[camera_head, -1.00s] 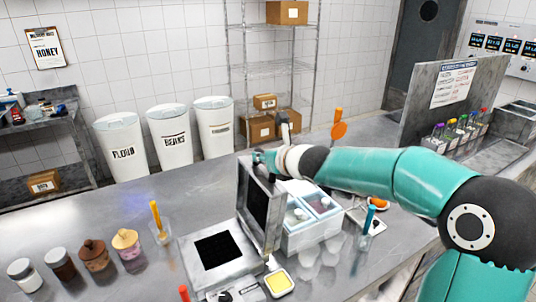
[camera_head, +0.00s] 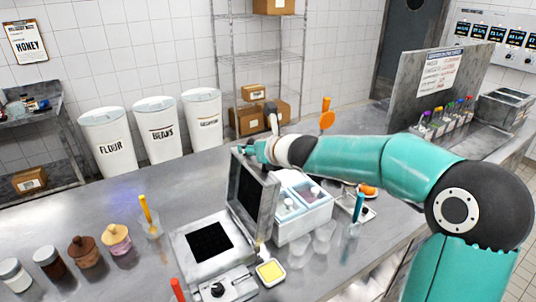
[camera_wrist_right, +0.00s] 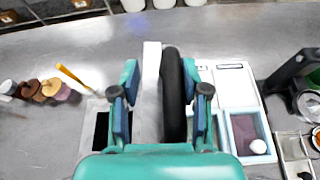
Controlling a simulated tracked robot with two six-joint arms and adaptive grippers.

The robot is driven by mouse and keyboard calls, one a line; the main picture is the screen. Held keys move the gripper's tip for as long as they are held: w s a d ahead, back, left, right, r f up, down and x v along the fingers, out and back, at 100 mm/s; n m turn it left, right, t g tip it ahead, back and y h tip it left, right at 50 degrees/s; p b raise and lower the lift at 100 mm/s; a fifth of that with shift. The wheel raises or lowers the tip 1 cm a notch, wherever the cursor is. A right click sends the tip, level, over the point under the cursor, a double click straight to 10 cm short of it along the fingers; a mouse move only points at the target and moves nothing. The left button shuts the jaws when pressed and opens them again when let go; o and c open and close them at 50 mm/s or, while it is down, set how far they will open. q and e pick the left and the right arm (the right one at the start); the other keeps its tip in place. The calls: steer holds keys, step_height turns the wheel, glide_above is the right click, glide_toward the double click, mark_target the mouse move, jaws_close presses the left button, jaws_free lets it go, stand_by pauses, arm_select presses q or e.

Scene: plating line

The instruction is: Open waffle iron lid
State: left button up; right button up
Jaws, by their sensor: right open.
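The waffle iron (camera_head: 233,271) stands on the steel counter with its black grid plate (camera_head: 209,243) exposed. Its lid (camera_head: 246,197) stands raised, close to upright, along the right side of the base. My right gripper (camera_head: 256,150) is at the lid's top edge. In the right wrist view my right gripper (camera_wrist_right: 160,105) is open, with the pale lid edge (camera_wrist_right: 151,75) and a thick black bar (camera_wrist_right: 173,90) between its fingers. I cannot tell whether the fingers touch them. My left gripper is not in view.
A white container with compartments (camera_head: 303,225) stands close right of the lid. Clear cups (camera_head: 323,241) and a yellow-filled dish (camera_head: 270,273) are near. Jars (camera_head: 83,251) and a cup with an orange utensil (camera_head: 150,226) stand left.

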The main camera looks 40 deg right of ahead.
steer(key=shift+s, duration=0.1)
steer(key=shift+v, duration=1.2)
steer(key=s+a, duration=0.2)
steer(key=s, duration=1)
steer(key=shift+a, duration=0.3)
